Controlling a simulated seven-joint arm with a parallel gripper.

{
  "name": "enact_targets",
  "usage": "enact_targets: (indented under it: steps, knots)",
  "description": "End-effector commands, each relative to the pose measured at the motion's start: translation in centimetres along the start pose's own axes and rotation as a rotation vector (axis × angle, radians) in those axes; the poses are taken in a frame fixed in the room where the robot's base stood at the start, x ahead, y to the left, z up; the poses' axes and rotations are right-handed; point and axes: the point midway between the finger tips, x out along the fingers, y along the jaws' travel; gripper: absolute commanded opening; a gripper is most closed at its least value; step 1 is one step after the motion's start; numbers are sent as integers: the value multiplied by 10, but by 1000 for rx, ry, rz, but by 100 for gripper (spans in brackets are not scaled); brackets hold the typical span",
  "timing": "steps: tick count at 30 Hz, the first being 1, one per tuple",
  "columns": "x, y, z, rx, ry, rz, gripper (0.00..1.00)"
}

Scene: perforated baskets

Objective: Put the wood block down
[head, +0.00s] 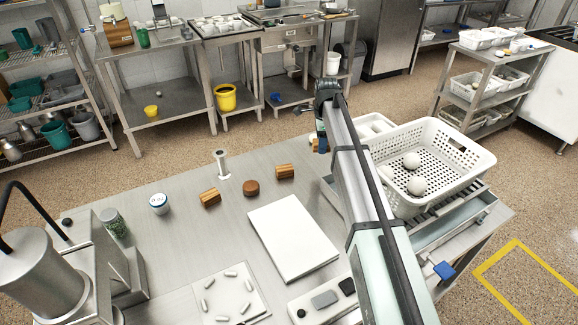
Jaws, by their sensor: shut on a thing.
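Two striped wood blocks stand on the table, one at the left (210,198) and one at the right (285,172). A round brown wooden piece (251,188) lies between them.
A perforated white basket (465,163) with white balls stands right of my arm, a smaller white basket (372,128) behind it.

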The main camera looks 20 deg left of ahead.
Motion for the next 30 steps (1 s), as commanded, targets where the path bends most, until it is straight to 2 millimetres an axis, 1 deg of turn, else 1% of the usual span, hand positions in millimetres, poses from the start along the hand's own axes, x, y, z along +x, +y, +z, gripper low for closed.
enact_targets:
  steps: [1, 3, 5, 7, 12, 19, 23, 30]
  knots:
    - [-2, -17, 4, -42, -1, -1, 16]
    - [-3, -31, 5, -117, -1, -4, 16]
    - [-4, -38, 6, -182, 0, -6, 16]
    - [-4, -41, 7, -258, 0, -9, 16]
    - [-4, -40, 7, -407, 1, -13, 16]
    - [0, -40, 7, -489, 1, -13, 16]
    - [13, -40, 7, -494, 1, -12, 16]
    - [51, -40, 7, -492, 1, -12, 16]
